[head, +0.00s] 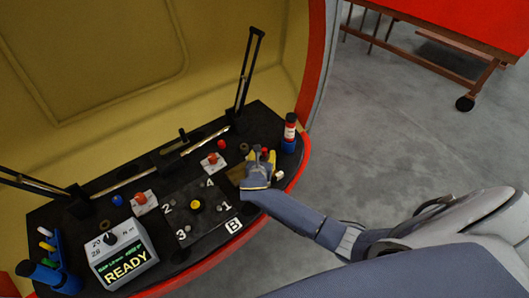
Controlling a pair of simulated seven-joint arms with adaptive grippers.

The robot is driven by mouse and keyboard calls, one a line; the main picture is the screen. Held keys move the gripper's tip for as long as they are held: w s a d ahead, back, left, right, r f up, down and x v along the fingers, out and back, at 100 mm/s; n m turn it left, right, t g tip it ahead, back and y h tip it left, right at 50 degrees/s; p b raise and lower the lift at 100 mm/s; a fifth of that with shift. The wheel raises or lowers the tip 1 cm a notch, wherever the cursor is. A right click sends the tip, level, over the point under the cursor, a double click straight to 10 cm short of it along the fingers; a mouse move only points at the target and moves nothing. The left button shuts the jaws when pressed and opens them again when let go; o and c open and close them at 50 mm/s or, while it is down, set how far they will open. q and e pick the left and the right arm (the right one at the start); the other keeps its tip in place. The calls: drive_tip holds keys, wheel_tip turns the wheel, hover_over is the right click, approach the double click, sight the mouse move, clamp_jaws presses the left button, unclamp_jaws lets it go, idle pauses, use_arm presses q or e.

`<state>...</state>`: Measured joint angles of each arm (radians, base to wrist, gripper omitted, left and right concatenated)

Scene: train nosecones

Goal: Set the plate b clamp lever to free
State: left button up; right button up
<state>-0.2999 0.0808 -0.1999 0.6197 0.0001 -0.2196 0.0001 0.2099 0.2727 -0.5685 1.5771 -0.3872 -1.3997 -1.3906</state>
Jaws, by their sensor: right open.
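Plate b (213,212) is a dark plate on the black console, beside a white B label (233,225). It carries the numbers 1 to 4 and a yellow knob (195,206) in its middle. Red-knobbed parts on white bases stand at its left (141,198) and behind it (213,159). I cannot tell which part is the clamp lever or how it is set. My right gripper (259,155) is open over the console's right part, right of the plate. A small red part (265,151) shows by its fingertips; contact is unclear. My left gripper is not in view.
A grey display box (121,255) reading READY stands at the front left. Blue holders with coloured pieces (48,262) are at the far left. A red-and-white cylinder (290,128) stands right of my gripper. Black struts (246,75) rise behind the console.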

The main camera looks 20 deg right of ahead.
drive_tip(key=v, duration=0.7)
drive_tip(key=shift+s, duration=0.3)
drive_tip(key=shift+a+r, duration=0.15)
